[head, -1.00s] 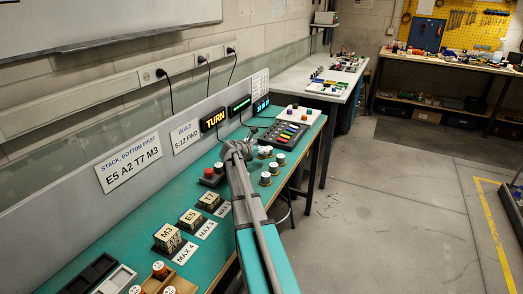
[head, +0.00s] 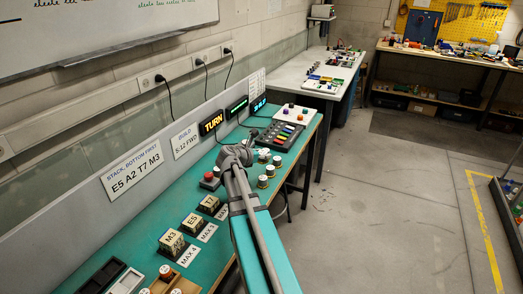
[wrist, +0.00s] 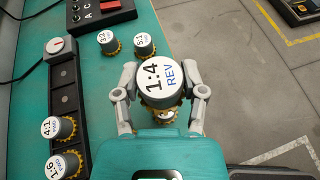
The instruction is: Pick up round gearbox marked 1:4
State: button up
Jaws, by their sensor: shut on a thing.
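The round gearbox marked 1:4 REV (wrist: 163,82) has a white top and a gold toothed rim. It sits between the two fingers of my gripper (wrist: 161,95) in the wrist view, and the gripper is shut on it. In the head view my gripper (head: 236,157) is over the teal bench, and the held gearbox is hidden there by my arm. The wrist view does not clearly show how high the gearbox is above the bench.
Other round gearboxes stand near: 3:2 (wrist: 108,42), 5:1 (wrist: 144,45), and 4:1 (wrist: 58,129) on a black rail with a dial (wrist: 60,48). Several show right of my gripper (head: 269,170). Marked blocks (head: 172,243) stand nearer.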

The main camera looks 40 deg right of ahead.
jog(key=shift+s+a+r, duration=0.1)
jog(key=shift+s+a, duration=0.05)
jog(key=shift+s, duration=0.05)
dwell(0.6)
